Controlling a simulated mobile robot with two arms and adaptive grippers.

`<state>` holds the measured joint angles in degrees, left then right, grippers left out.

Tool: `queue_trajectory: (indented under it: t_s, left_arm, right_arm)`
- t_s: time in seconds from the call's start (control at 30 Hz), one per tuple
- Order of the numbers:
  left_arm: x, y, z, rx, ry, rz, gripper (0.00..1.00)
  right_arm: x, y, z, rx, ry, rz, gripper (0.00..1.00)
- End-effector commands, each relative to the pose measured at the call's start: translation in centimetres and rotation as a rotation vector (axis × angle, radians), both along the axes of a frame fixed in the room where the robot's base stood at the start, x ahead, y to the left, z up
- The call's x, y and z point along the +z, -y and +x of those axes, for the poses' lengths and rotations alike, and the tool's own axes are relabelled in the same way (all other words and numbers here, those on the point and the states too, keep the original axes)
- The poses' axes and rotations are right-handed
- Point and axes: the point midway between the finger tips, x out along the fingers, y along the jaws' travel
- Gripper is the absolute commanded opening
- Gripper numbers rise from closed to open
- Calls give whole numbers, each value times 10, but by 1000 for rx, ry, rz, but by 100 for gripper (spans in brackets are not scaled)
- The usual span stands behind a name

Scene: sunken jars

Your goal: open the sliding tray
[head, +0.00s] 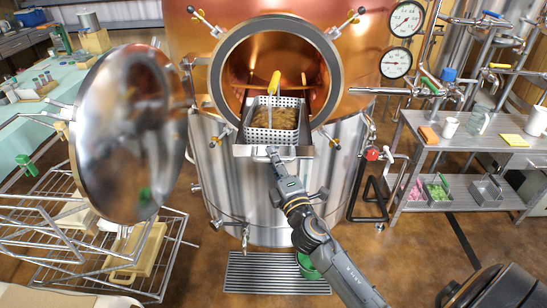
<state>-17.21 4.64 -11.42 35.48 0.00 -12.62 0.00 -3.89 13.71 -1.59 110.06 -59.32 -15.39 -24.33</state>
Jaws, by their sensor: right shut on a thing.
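The sliding tray (243,149) is a metal tray at the mouth of a round opening in a copper and steel vessel. Its front sticks out past the opening's rim. A white perforated basket (272,134) with brown contents sits on it, and a yellow handle (274,84) rises from the basket. My right gripper (272,153) is shut on the tray's front handle, whose middle it hides. How far the tray reaches back inside is hidden by the basket. My left gripper is not in view.
The round polished door (122,130) stands swung open at the left. A wire rack (110,245) is below it. A steel shelf table (460,150) with mugs stands at the right.

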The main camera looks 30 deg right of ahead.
Motion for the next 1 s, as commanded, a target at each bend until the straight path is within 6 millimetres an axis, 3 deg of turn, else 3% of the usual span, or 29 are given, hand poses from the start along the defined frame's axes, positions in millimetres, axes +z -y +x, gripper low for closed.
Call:
queue_trajectory:
  t_s: [0.27, 0.3, 0.4, 0.77, 1.0]
  left_arm:
    - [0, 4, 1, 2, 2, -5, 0]
    - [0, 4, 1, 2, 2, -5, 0]
    - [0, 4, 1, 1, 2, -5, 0]
    - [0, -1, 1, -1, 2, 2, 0]
    - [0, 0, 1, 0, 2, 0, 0]
  right_arm:
    - [-1, 0, 0, 1, -1, 1, 0]
    - [-1, 0, 0, 1, -1, 1, 21]
    - [-1, 0, 0, 1, -1, 0, 39]
    - [-1, -1, -4, 1, -1, 1, 39]
    - [-9, -6, -40, 0, -4, 7, 39]
